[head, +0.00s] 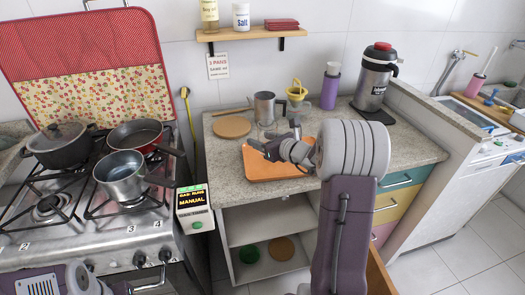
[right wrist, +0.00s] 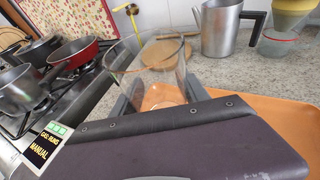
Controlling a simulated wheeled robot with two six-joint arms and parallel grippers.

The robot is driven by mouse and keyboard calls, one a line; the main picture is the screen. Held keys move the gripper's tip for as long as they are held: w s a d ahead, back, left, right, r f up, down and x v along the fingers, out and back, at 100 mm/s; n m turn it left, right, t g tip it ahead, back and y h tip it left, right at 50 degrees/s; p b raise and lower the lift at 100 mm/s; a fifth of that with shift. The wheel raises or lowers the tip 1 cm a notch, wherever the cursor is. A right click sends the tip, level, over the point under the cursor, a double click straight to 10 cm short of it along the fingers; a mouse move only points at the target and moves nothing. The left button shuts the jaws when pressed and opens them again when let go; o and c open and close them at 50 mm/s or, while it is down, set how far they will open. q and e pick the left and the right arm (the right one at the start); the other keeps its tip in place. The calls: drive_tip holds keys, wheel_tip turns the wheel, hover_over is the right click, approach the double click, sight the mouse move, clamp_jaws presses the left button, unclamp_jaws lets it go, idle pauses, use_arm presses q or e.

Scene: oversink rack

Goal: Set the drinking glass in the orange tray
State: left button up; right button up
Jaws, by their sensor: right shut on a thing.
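The clear drinking glass (right wrist: 148,72) is upright between the fingers of my right gripper (right wrist: 156,98) in the right wrist view. The gripper is shut on it. In the head view my right gripper (head: 266,149) is over the back left part of the orange tray (head: 275,172), and the glass is hard to make out there. The tray lies flat on the counter and also shows in the right wrist view (right wrist: 275,118). Orange shows through the glass's base; I cannot tell whether it touches the tray. My left gripper is not in view.
A metal mug (head: 265,107) and a round cork mat (head: 231,127) stand behind the tray. A yellow cone-shaped holder (head: 297,92), a purple bottle (head: 330,88) and a large flask (head: 374,78) are along the wall. The stove with pots (head: 122,176) is at left.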

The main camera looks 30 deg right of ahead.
sight(262, 157)
drive_tip(key=shift+f+b, duration=0.5)
drive_tip(key=shift+f, duration=1.5)
drive_tip(key=shift+f, duration=0.15)
drive_tip(key=o, duration=1.6)
